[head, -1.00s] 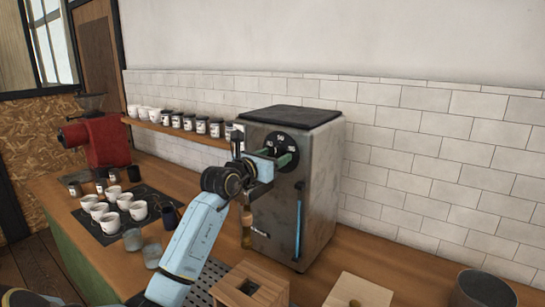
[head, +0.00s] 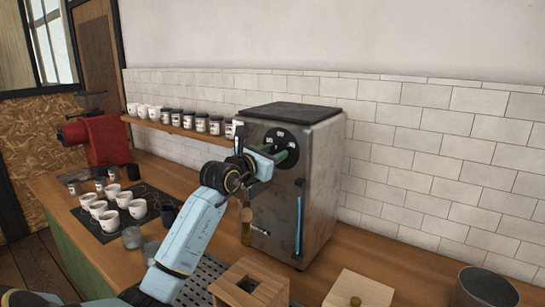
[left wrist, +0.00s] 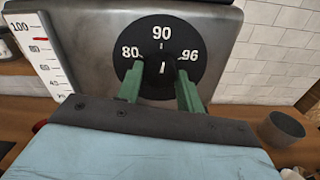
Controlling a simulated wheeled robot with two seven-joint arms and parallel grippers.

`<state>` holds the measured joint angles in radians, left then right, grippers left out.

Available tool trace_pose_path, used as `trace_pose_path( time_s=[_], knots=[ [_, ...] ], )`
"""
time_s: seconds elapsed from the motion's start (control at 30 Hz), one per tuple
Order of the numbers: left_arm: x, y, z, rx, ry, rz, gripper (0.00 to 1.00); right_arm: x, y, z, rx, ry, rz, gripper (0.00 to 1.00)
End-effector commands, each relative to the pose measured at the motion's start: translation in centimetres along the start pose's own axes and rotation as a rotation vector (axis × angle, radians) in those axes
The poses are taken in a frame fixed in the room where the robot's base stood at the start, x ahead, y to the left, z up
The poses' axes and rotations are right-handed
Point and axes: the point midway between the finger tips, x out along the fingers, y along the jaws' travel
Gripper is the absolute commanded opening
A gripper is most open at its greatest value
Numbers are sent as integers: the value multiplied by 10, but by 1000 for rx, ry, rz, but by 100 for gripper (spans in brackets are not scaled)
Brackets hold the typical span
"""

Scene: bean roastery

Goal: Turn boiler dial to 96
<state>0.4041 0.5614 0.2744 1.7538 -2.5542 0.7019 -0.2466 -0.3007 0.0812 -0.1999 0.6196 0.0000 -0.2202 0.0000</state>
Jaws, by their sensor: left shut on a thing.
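The boiler (head: 275,210) is a grey metal box with a dark top on the counter. Its dial (head: 280,138) is a black disc on the front; in the left wrist view the dial (left wrist: 162,30) shows 80 at left, 90 at top and 96 at right. My left gripper (head: 284,158) is at the dial, its green fingers (left wrist: 161,75) shut on the dark knob at its middle. A short white mark between the fingertips points up, roughly toward 90. The knob's outline blends into the black disc. My right gripper is out of view.
A white scale (left wrist: 42,50) with a red mark stands left of the dial. White cups (head: 108,208) on a dark mat and a red grinder (head: 98,138) are left. A wooden box (head: 250,285), a pale block (head: 358,290) and a dark pot (head: 485,285) are in front and right.

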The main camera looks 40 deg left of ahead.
Motion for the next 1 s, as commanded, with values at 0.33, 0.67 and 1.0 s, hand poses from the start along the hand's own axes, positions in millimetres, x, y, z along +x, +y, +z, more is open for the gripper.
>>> trace_pose_path(
  time_s=[0.33, 0.67, 1.0],
  knots=[
    [0, 0, -4, 327, -1, 1, 14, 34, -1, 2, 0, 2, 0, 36],
    [0, 0, -4, 620, 0, 1, 14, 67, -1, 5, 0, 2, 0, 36],
    [0, 0, -2, 818, 1, 1, 14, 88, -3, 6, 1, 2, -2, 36]
  ],
)
